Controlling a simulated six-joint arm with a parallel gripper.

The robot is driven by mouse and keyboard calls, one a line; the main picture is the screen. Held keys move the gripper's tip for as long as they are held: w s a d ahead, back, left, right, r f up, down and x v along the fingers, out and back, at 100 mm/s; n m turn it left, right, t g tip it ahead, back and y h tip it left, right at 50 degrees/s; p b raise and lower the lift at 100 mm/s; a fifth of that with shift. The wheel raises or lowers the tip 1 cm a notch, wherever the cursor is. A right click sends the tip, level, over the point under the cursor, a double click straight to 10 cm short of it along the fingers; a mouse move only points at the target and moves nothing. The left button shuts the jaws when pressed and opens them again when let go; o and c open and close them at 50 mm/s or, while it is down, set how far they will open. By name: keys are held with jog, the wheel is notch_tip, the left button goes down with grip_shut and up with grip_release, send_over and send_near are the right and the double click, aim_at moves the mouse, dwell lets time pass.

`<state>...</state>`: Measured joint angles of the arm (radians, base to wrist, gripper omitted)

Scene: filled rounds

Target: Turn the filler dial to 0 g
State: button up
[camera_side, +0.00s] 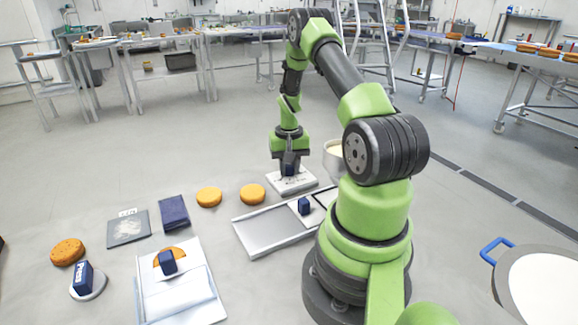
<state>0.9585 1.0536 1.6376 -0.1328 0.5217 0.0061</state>
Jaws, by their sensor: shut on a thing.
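The filler dial (293,184) appears as a white, flat-topped base with small dark marks, at the middle of the side view. A dark blue knob stands on it, mostly hidden by my gripper. My gripper (290,167) points straight down over this base and is shut on the dark knob. The marks on the base are too small to read, so I cannot tell which value the knob points to.
A metal tray (262,238) lies in front of the dial, with another dark blue block (304,206) at its right end. Orange-brown rounds (209,197) (253,194) lie left of the dial. A pale bowl (333,160) stands behind my arm.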

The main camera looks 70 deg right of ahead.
jog(key=shift+n, duration=0.4)
jog(key=o, duration=0.9)
notch_tip(320, 180, up, 10)
jog(key=shift+f, duration=0.1)
dwell(0.4)
